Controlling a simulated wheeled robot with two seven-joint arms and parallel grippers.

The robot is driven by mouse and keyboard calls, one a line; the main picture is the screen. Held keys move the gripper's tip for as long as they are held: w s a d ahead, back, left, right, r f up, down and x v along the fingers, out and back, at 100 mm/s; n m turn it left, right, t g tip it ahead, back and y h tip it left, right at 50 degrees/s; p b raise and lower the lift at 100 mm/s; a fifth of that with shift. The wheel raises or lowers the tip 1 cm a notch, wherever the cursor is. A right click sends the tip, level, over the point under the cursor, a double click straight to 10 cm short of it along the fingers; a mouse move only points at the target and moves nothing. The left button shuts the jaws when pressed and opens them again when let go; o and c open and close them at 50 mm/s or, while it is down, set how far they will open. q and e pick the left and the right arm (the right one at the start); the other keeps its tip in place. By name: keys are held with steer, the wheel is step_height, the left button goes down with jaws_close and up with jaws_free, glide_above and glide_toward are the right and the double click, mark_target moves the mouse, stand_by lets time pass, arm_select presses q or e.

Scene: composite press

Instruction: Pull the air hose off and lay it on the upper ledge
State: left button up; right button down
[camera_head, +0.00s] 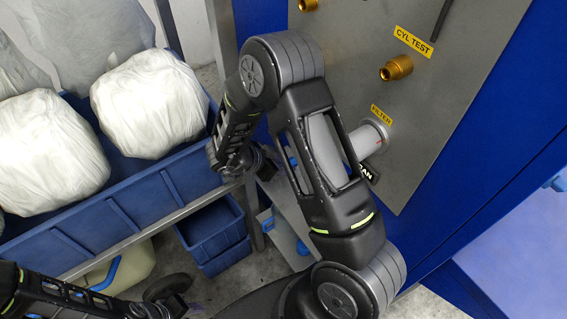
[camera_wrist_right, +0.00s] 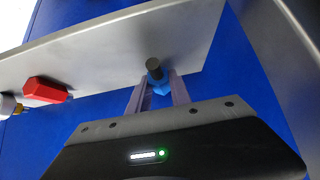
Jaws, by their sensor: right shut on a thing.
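My right gripper (camera_wrist_right: 157,82) is shut on a blue piece with a dark round end (camera_wrist_right: 154,66), which I take to be the air hose's end. Both fingers lie along its sides. A grey metal ledge (camera_wrist_right: 110,52) spans the right wrist view behind it; I cannot tell whether the piece touches it. In the head view the right gripper (camera_head: 262,162) is small and partly hidden, left of the grey panel. My left arm enters at the lower left; its dark end (camera_head: 160,302) shows no clear fingers.
A red block (camera_wrist_right: 45,90) is at the ledge's left in the right wrist view. The grey panel (camera_head: 455,75) carries brass fittings (camera_head: 397,68) and a filter cylinder (camera_head: 366,141). A blue bin (camera_head: 150,195) with white wrapped bundles and smaller blue crates (camera_head: 212,230) stand left.

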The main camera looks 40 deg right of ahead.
steer(key=shift+f, duration=0.4)
steer(key=c, duration=1.1)
jaws_free()
steer(key=b+v, duration=0.1)
steer(key=v, duration=0.6)
steer(key=shift+a+r, duration=0.25)
steer(key=shift+r, duration=0.05)
